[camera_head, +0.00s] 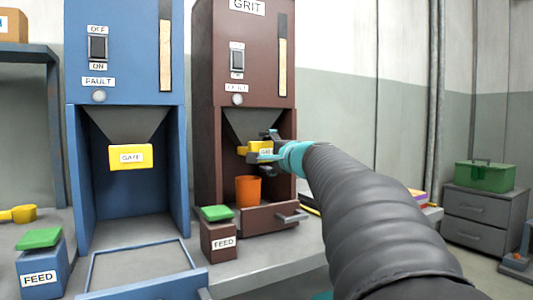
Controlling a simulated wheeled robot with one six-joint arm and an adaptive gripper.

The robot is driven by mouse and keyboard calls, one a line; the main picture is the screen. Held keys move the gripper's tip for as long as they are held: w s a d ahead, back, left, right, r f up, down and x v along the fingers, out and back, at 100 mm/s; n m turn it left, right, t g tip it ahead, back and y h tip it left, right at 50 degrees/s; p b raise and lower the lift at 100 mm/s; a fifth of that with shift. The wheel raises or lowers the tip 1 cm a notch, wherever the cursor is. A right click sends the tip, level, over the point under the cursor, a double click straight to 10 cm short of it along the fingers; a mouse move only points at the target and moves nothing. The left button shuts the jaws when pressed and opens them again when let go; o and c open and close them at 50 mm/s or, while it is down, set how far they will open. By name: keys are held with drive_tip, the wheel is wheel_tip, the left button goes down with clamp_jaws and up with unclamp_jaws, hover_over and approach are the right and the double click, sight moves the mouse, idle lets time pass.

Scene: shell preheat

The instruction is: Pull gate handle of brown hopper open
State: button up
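The brown hopper (218,55) stands in the middle with a GRIT label at its top. Its yellow gate handle (243,150) sits under the dark funnel in the hopper's recess. My gripper (262,146) is at this handle, coming from the right. Its dark fingers overlap the handle in the picture and hide part of it and its label. I cannot tell whether the fingers are closed on the handle. An orange cup (248,191) stands below the handle on the hopper's base.
A blue hopper (123,45) with its own yellow gate handle (130,157) stands to the left. A brown FEED box (219,239) with a green top and a blue FEED box (40,266) stand in front. A drawer (262,218) with a handle is below the cup.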

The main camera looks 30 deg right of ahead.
drive_tip(key=shift+a, duration=0.1)
drive_tip(key=s, duration=1.2)
drive_tip(key=shift+d, duration=0.2)
drive_tip(key=shift+a, duration=0.1)
